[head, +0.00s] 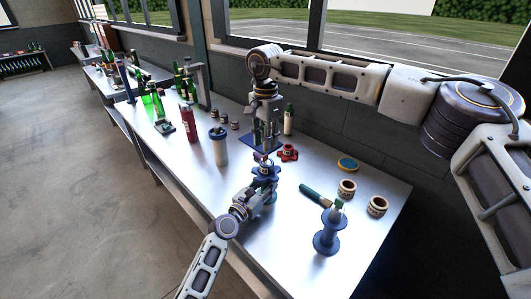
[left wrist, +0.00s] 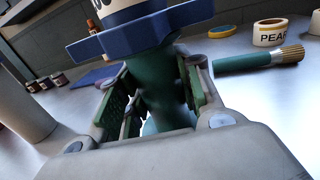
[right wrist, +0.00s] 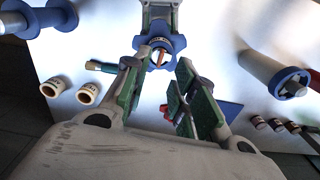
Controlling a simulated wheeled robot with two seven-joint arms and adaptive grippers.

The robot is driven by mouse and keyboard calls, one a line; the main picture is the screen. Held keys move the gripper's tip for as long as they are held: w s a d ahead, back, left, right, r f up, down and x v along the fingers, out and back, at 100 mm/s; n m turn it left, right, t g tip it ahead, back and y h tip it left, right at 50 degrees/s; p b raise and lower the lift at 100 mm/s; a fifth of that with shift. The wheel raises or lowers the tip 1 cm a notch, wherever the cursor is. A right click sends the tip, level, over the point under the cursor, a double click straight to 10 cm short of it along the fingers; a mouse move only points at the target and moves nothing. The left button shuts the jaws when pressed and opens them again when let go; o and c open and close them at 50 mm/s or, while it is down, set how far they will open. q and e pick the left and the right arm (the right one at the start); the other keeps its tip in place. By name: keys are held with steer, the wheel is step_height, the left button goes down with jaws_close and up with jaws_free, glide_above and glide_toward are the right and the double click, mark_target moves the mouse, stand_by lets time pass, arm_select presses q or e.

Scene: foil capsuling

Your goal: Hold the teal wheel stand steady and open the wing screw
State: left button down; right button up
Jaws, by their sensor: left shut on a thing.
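The teal wheel stand (left wrist: 165,85) has a teal post and a blue lobed wheel (left wrist: 140,38) on top. My left gripper (head: 262,190) is shut around the post below the wheel; its pads show on both sides of the post in the left wrist view. The wheel also shows in the right wrist view (right wrist: 172,44), with a small orange-brown part at its centre; I cannot tell whether that is the wing screw. My right gripper (right wrist: 160,65) points down above the wheel, fingers apart with nothing seen between them. In the head view the right gripper (head: 264,148) partly covers the wheel.
A blue spool-like stand (head: 327,238), a green-handled brush (head: 314,195) and two labelled rings (head: 347,188) lie to the right. A red part (head: 289,152) is close behind. A white cylinder (head: 220,148) and red bottle (head: 191,122) stand left. The table's front is clear.

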mark_target(266, 155)
steer(key=shift+f, duration=2.55)
jaws_close()
